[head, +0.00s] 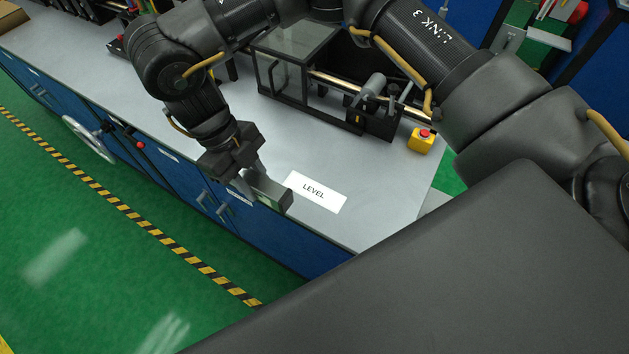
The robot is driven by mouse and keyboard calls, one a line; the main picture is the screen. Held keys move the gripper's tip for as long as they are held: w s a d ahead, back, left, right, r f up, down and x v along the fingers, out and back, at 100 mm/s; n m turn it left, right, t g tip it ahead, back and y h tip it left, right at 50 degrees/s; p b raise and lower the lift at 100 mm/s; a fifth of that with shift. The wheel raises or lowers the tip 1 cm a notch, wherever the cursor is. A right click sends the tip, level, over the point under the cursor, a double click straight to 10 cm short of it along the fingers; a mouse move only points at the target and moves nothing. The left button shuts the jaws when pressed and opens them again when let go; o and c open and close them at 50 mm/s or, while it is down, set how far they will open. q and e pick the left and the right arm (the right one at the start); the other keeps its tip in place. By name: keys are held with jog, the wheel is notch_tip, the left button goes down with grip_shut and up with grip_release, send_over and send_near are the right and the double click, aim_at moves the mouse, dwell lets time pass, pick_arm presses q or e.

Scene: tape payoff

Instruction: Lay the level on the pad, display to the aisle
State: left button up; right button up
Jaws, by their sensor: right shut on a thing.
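The level (270,187) is a short grey bar with a dark end block. My right gripper (250,172) is shut on its left part, at the front edge of the bench. The level's near long side faces the aisle; a small greenish patch shows low on it, too small to read as the display. The pad (316,193) is a white rectangle marked LEVEL on the grey bench top. The level is left of the pad, its right end close to the pad's left edge. I cannot tell whether it touches the bench. My left gripper is not in view.
A handwheel (90,139) sticks out from the blue bench front. Hazard tape (130,212) marks the green floor.

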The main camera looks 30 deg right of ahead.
jog(key=d+f+b, duration=0.2)
jog(key=d+f, duration=0.1)
jog(key=d, duration=0.1)
jog(key=d+f+b, duration=0.2)
jog(key=d+f, duration=0.1)
jog(key=d, duration=0.1)
jog(key=d+f+b, duration=0.2)
jog(key=d, duration=0.2)
jog(key=shift+w+d+f+b, duration=0.15)
jog(key=shift+w+f+b, duration=0.25)
jog(key=shift+d+f, duration=0.1)
jog(key=shift+d, duration=0.15)
